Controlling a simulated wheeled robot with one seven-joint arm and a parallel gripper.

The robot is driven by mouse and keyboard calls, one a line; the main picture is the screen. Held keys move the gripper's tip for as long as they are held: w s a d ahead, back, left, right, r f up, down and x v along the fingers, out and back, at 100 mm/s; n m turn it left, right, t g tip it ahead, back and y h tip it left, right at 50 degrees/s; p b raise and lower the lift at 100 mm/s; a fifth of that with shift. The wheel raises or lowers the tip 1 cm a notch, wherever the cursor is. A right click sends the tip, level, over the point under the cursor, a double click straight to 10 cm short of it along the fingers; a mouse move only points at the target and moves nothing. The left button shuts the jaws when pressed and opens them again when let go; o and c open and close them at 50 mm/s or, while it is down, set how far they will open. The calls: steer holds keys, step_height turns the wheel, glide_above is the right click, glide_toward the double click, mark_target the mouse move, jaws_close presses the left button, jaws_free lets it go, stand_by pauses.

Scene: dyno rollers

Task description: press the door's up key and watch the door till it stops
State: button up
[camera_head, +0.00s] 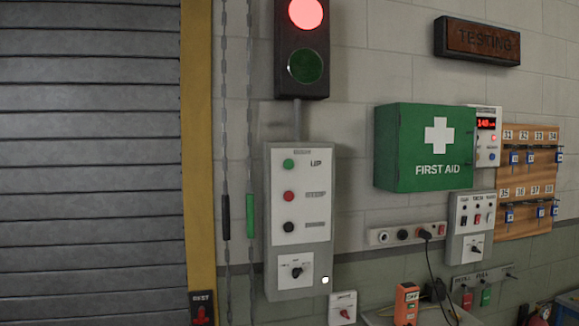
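The door control box (300,220) is a grey panel on the wall, right of the door. Its green key (288,163), labelled UP, is at the top. A red key (289,195) labelled STOP is below it, and a black key (289,227) with an unreadable label is lowest. A rotary knob (297,272) sits on the lower plate. The grey slatted roller door (90,170) fills the left side; its slats cover all of the opening that shows, and its bottom edge is out of view. My gripper is not in view.
Above the box, a signal light (304,45) shows red lit and green dark. Two hanging chains (250,130) run between the yellow door post (199,150) and the box. A green first aid cabinet (425,147) juts from the wall to the right.

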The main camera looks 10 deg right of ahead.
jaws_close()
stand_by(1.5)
